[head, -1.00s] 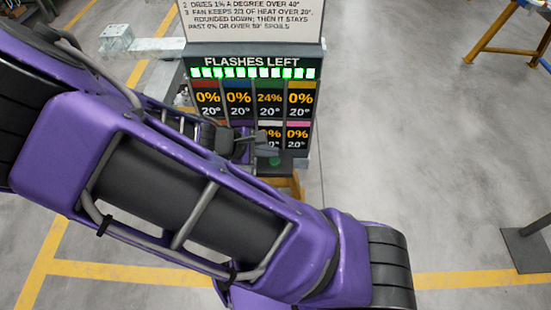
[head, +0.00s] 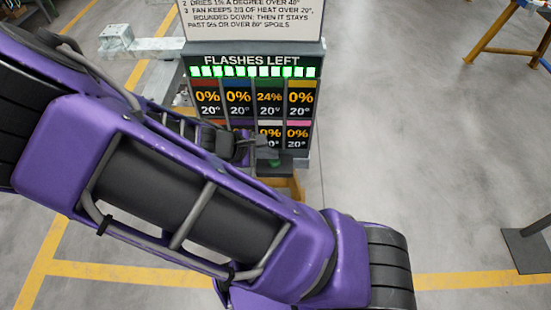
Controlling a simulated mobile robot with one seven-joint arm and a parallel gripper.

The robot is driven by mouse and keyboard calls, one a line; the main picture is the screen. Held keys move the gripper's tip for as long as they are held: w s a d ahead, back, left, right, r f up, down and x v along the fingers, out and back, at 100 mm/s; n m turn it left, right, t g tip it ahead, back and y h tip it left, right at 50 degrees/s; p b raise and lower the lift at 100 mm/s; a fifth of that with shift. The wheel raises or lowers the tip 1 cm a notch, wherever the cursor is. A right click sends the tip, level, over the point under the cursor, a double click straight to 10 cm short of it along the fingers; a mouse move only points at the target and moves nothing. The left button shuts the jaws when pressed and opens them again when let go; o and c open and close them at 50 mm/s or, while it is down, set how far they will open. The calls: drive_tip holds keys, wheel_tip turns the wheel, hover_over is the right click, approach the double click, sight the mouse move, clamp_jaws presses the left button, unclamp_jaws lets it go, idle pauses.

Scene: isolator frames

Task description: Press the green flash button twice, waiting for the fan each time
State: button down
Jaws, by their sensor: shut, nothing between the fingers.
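A dark display panel headed "FLASHES LEFT" (head: 252,61) stands upright, with a row of lit green segments (head: 254,72) under the heading. The green-marked cell (head: 270,98) reads 24% and 20°; the other readable cells show 0%, and some lower-row cells are partly hidden by my arm. A green button (head: 273,162) shows as a small green patch low in front of the panel, partly covered by my gripper. My gripper (head: 266,150) is shut and empty, right at the button; I cannot tell whether it touches it.
A white rules sign (head: 250,18) stands above the panel. My purple arm fills the left and lower picture. A metal beam (head: 135,45) lies at the upper left, an orange-legged stand (head: 500,50) at the upper right. The floor on the right is mostly clear.

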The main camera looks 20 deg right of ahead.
sight(270, 162)
drive_tip(key=shift+f, duration=0.45)
idle(0.3)
drive_tip(key=shift+r+p, duration=0.8)
drive_tip(key=shift+r, duration=0.25)
wheel_tip(270, 162, up, 3)
drive_tip(key=p, duration=0.2)
drive_tip(key=shift+p, duration=0.3)
wheel_tip(270, 162, up, 3)
idle(0.5)
